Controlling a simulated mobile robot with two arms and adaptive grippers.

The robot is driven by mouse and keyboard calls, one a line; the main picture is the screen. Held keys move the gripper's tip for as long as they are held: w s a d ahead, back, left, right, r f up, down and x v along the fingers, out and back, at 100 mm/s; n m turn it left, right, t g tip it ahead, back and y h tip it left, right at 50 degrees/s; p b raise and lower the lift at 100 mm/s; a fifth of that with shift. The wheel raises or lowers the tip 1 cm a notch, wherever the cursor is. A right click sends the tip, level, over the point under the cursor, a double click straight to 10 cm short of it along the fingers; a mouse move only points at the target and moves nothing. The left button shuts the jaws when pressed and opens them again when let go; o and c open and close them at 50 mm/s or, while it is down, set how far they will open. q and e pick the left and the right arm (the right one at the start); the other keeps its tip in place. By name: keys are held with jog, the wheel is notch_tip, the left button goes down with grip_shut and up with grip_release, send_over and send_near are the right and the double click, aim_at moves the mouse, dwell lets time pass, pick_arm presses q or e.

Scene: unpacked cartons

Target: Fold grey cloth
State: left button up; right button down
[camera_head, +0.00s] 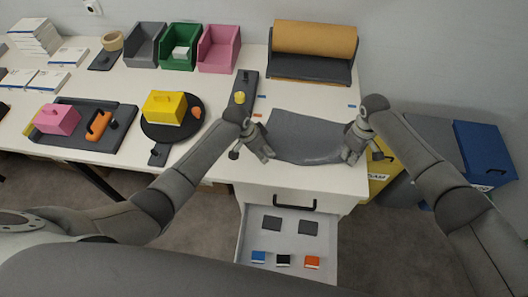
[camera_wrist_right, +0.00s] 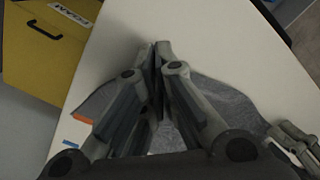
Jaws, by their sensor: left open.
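The grey cloth (camera_head: 303,137) lies on the white table in front of the brown roll, its near edge bowed between my two grippers. Part of it shows under the fingers in the right wrist view (camera_wrist_right: 235,98). My left gripper (camera_head: 264,156) is open at the cloth's near left corner; its fingers also show at the lower right of the right wrist view (camera_wrist_right: 298,145). My right gripper (camera_head: 350,158) is at the near right corner. In the right wrist view its fingertips (camera_wrist_right: 160,48) are together, with the cloth's edge rising to them; the fingers partly hide the pinched corner.
A roll holder (camera_head: 310,68) stands behind the cloth. A small dark tray (camera_head: 243,87) and a round black board (camera_head: 168,128) with a yellow block lie left. Below the table's front edge, a drawer (camera_head: 288,237) stands open. Yellow (camera_head: 380,172) and blue (camera_head: 485,150) bins stand right.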

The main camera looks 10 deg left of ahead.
pick_arm(q)
jog(key=shift+c, duration=0.2)
jog(key=shift+f, duration=0.1)
grip_shut()
dwell(0.4)
jog(key=shift+r, duration=2.55)
